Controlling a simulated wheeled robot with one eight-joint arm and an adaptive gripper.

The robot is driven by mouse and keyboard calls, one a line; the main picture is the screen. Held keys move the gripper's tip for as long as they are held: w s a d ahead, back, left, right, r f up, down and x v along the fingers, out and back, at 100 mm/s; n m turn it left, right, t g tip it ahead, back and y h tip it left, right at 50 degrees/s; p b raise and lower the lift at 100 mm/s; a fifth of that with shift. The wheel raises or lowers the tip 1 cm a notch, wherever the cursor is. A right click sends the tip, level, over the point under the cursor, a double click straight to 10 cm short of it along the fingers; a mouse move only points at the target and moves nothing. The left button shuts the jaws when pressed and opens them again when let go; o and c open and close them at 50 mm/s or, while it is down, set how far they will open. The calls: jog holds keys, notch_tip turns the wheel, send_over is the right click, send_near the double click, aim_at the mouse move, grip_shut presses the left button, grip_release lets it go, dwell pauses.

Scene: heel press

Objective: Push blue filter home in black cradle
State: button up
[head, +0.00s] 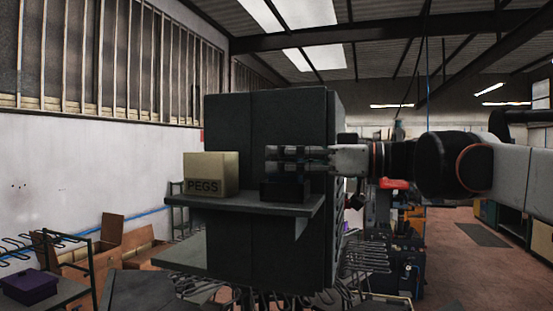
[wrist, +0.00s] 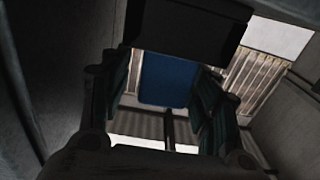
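The blue filter (wrist: 167,80) shows in the wrist view as a flat blue block between my fingers, its upper picture edge meeting the black cradle (wrist: 185,28). I cannot tell how deep it sits. My gripper (wrist: 165,98) has its fingers apart, one on each side of the filter. A gap shows between the filter and the left finger; the right finger is close to or overlapping its edge. In the head view the black cradle (head: 284,191) rests on the shelf, and my gripper (head: 285,159) lies level just above it. The filter is mostly hidden there by the fingers.
A tan box marked PEGS (head: 211,175) stands on the grey shelf (head: 250,205), left of the cradle. A tall dark cabinet (head: 270,115) rises behind the shelf. The air left of my fingertips, above the box, is free.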

notch_tip(320, 180, up, 10)
jog(key=shift+r, duration=0.1)
dwell(0.6)
dwell(0.4)
